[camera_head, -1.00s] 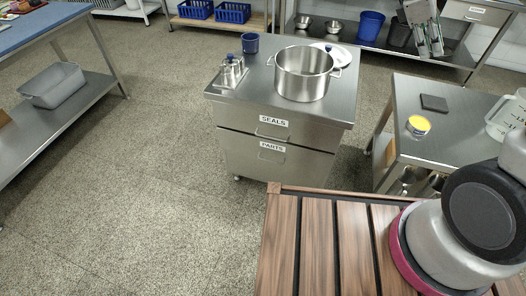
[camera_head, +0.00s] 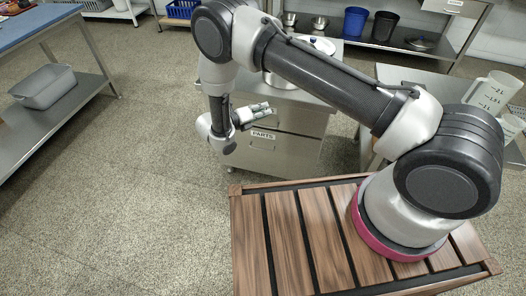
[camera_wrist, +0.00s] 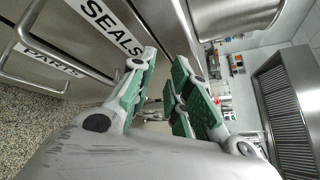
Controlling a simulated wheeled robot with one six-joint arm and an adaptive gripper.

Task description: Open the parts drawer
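The steel cabinet has a lower drawer labelled PARTS (camera_head: 263,136) with its front flush, shut. Its bar handle is hard to make out in the head view. The upper drawer is mostly behind my gripper (camera_head: 254,113), which hovers in front of it. In the wrist view the SEALS label (camera_wrist: 115,25) and PARTS label (camera_wrist: 48,57) are at upper left, with bar handles beside them. My gripper (camera_wrist: 166,65) shows there with green-padded fingers apart and nothing between them. The fingers point past the labels, to the right of both handles.
A pot (camera_head: 281,80) stands on the cabinet top, partly behind my arm. A steel table (camera_head: 425,80) stands to the right with a measuring jug (camera_head: 495,92). A blue-topped table with a grey bin (camera_head: 44,86) is at left. Floor left of the cabinet is clear.

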